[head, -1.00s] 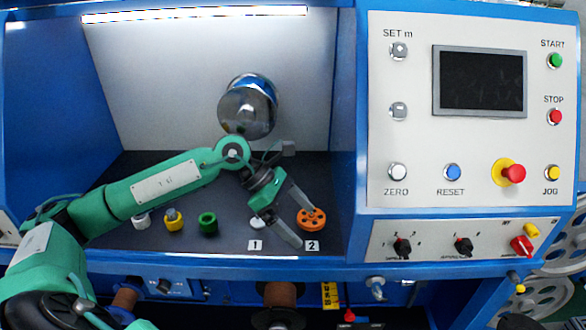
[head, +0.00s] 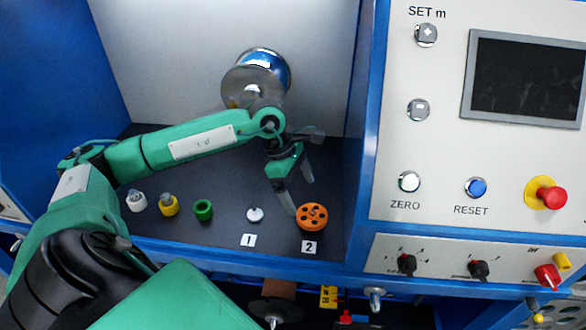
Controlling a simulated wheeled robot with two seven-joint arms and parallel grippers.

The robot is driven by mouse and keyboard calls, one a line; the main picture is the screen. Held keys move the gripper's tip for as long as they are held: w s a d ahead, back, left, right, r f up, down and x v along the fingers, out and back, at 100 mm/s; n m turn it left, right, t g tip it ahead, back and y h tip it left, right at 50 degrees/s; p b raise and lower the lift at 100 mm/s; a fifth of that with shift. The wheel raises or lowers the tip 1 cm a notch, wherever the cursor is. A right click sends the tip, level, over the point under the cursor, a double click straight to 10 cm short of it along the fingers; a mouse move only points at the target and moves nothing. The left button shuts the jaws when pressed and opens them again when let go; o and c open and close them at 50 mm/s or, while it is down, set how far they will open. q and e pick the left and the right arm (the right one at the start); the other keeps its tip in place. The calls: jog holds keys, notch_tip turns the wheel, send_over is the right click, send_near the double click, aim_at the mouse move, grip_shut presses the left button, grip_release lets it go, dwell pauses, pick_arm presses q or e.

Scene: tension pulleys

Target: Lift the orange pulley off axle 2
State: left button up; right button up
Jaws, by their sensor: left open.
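The orange pulley (head: 311,217), a disc with several holes, sits at the place labelled 2 (head: 312,247) on the dark shelf floor. My left gripper (head: 301,196) is open and empty, above and behind the pulley, with its fingers pointing down. One fingertip shows close to the pulley's upper left edge; I cannot tell if it touches. Axle 2 itself does not show clearly. A small white disc (head: 255,214) sits by label 1 (head: 248,240), left of the pulley. My right gripper is not in view.
A green ring (head: 203,210), a yellow piece (head: 169,205) and a white piece (head: 137,201) stand to the left on the shelf (head: 225,236). A shiny metal drum (head: 257,72) is on the back wall. The control panel (head: 440,150) bounds the right side.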

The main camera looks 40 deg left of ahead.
aim_at(310, 213)
pick_arm(q)
jog(key=p+x, duration=0.1)
jog(key=x, duration=0.5)
jog(key=shift+r, duration=0.1)
jog(key=shift+d+f, duration=0.2)
jog(key=shift+f, duration=0.15)
jog(key=shift+w+d+f, duration=0.1)
jog(key=shift+f, duration=0.25)
jog(key=shift+c, duration=0.3)
jog(key=c, duration=1.1)
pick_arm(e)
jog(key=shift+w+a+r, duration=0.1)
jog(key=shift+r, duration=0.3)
